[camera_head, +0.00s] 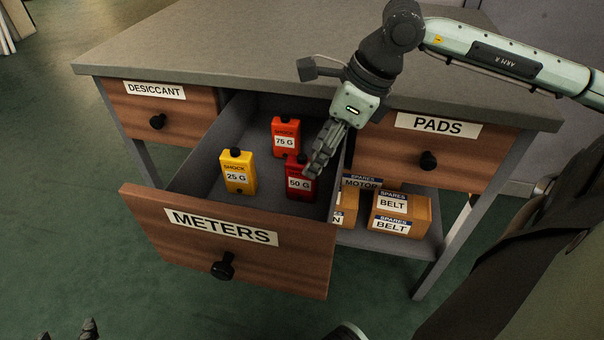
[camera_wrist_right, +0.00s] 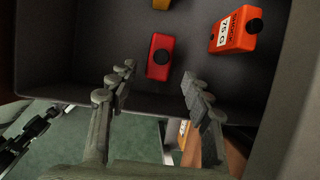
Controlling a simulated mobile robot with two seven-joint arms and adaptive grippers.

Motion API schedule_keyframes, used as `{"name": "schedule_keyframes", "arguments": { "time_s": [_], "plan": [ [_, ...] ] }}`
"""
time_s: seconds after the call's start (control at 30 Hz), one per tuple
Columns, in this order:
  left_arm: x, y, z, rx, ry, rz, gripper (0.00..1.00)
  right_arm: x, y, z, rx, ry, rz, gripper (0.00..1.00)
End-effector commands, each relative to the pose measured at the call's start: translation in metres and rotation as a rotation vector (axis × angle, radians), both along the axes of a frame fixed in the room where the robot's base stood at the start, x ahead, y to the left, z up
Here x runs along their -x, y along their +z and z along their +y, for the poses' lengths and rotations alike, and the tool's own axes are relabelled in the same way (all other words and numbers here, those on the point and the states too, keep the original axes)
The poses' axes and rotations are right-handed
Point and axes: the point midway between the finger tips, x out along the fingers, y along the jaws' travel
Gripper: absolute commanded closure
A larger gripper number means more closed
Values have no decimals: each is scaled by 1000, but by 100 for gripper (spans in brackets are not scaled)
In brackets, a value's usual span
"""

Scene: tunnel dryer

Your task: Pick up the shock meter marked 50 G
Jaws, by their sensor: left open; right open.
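The red shock meter marked 50 G (camera_head: 299,184) stands upright in the open METERS drawer (camera_head: 215,185), near its right side. My left gripper (camera_head: 75,330) barely shows at the bottom left edge, far from the drawer.
A yellow 25 G meter (camera_head: 238,173) stands left of the red one. An orange 75 G meter (camera_head: 286,136) stands behind it. The drawer walls enclose all three. The DESICCANT (camera_head: 155,110) and PADS (camera_head: 437,150) drawers are shut. Spares boxes (camera_head: 400,213) lie on the shelf below.

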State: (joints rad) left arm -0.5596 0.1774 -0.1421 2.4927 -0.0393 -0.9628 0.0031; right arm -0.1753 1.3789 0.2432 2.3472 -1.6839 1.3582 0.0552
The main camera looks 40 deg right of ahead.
Motion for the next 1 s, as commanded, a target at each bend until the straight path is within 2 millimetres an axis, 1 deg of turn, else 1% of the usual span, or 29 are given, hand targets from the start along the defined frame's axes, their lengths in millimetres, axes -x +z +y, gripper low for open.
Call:
{"name": "schedule_keyframes", "arguments": {
  "time_s": [0.1, 0.2, 0.47, 0.6, 0.7, 0.8, 1.0],
  "plan": [
    [-3, 3, -4, 10, -6, -22, 53, -3, -9, 2, 1, -2, -1, 50],
    [-4, 5, -5, 12, -8, -31, 53, -4, -12, 3, -1, -3, -1, 50],
    [0, 0, 1, -1, 3, 5, 53, -11, -24, 9, -3, -1, -4, 50],
    [7, -8, 10, -22, 17, 54, 53, -17, -41, 18, -7, 0, -2, 50],
    [6, -8, 9, -19, 17, 51, 53, -20, -53, 19, -5, -3, -1, 50],
    [6, -8, 8, -19, 16, 50, 53, -22, -58, 21, -3, -1, -1, 50],
    [6, -8, 8, -18, 16, 49, 53, -22, -58, 20, -2, -1, -1, 50]
  ]
}}
